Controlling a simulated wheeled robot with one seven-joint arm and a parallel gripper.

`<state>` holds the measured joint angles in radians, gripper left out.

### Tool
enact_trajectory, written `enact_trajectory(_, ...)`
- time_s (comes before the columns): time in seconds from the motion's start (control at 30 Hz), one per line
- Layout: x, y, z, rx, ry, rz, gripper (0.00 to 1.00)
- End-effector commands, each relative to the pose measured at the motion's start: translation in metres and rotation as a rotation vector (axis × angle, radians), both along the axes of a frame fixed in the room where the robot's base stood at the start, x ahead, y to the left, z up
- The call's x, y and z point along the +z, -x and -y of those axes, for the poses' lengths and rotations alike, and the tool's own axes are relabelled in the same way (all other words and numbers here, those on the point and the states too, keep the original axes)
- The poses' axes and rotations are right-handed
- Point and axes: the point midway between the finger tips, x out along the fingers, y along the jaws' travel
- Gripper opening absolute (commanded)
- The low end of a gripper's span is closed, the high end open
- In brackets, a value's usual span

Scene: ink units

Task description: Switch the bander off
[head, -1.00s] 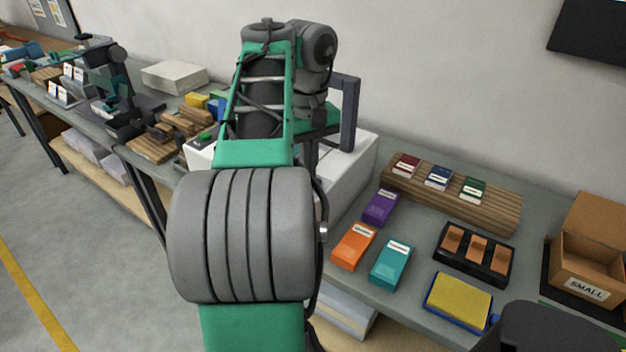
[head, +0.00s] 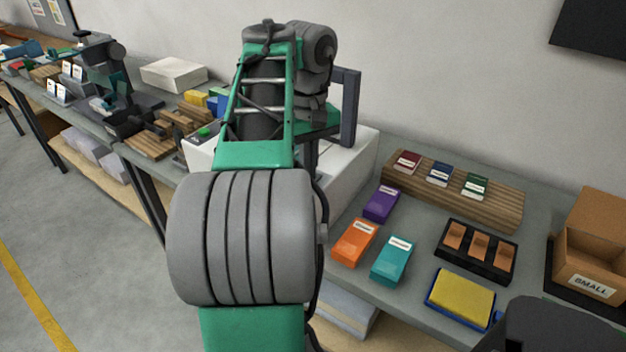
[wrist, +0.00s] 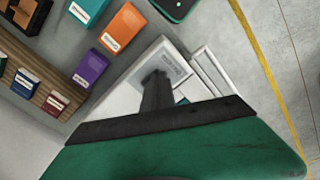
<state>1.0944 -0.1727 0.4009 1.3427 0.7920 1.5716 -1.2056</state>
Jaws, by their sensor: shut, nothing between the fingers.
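The bander is a white machine (head: 350,165) with a dark upright arch (head: 347,105), on the bench behind my arm. Its left front corner shows a green button (head: 205,132) on a dark panel. My arm hides much of its middle. In the wrist view, the bander's white top (wrist: 131,92) and a grey label plate (wrist: 172,70) lie beyond my gripper. My gripper (wrist: 157,78) is shut and empty, its dark fingers overlapping the label plate's edge in the picture. I cannot tell whether it touches the machine. The gripper is hidden in the head view.
Purple (head: 381,204), orange (head: 353,242) and teal (head: 392,261) packs lie right of the bander. A wooden rack (head: 500,205), black tray (head: 449,265), yellow pad (head: 461,298) and cardboard box (head: 592,262) stand farther right. Wooden blocks (head: 150,148) lie on the left.

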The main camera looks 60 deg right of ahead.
Motion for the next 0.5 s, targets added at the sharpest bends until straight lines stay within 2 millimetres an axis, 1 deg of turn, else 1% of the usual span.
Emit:
enact_trajectory(0.03, -0.009, 0.0, 0.0, 0.0, 0.001, 0.0, 0.0)
enact_trajectory(0.13, -0.014, 0.0, 0.0, 0.0, 0.001, -0.001, 0.0)
enact_trajectory(0.2, -0.013, 0.0, 0.0, -0.001, -0.002, -0.002, 0.0)
enact_trajectory(0.27, -0.006, 0.0, 0.0, -0.001, -0.004, -0.003, 0.0)
enact_trajectory(0.5, 0.032, 0.0, 0.0, -0.001, -0.003, -0.002, 0.0)
